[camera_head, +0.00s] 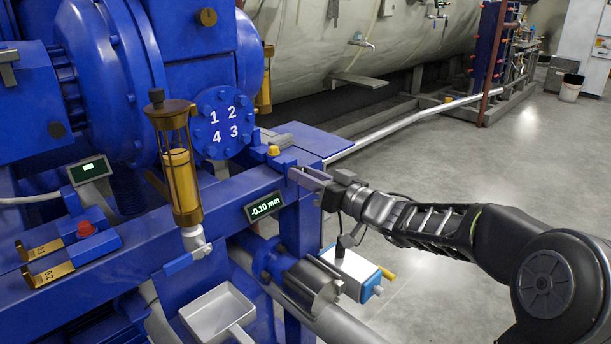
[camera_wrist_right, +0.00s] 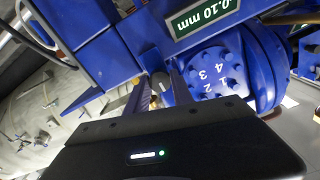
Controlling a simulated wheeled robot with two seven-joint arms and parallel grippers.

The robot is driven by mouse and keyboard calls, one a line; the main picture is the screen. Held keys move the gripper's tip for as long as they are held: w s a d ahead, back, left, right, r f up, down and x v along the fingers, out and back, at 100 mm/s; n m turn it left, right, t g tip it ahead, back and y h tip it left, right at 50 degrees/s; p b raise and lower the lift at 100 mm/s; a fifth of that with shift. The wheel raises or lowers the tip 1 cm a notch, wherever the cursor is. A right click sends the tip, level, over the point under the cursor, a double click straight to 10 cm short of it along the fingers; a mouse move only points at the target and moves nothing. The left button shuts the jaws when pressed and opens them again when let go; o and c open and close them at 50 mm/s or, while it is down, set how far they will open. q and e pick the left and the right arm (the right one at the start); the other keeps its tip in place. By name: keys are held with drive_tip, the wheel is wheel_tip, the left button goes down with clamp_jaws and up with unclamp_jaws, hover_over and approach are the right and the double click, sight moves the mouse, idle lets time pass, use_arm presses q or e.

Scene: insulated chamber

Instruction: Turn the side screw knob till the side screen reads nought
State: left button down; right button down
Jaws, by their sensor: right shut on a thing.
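The side screen (camera_head: 264,207) on the blue frame reads -0.10 mm; it also shows at the top of the right wrist view (camera_wrist_right: 207,15). My right gripper (camera_head: 296,174) reaches in from the right to the frame's corner, just above and right of the screen. In the right wrist view its two fingers (camera_wrist_right: 160,88) are closed around a small dark round knob (camera_wrist_right: 161,81), which looks like the side screw knob. In the head view the fingers hide the knob. My left gripper is not in view.
A numbered blue flange (camera_head: 224,122) and a brass-capped oil cup (camera_head: 180,165) stand left of my gripper. A yellow-topped fitting (camera_head: 273,151) is close behind it. A white and blue box (camera_head: 350,272) sits below my right wrist. Open floor (camera_head: 480,145) lies to the right.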

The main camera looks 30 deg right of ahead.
drive_tip(key=shift+n, duration=0.3)
drive_tip(key=shift+a+n+b, duration=0.1)
drive_tip(key=shift+n+b, duration=2.1)
drive_tip(key=shift+n, duration=3.5)
drive_tip(key=c, duration=1.1)
unclamp_jaws()
drive_tip(key=shift+s, duration=0.1)
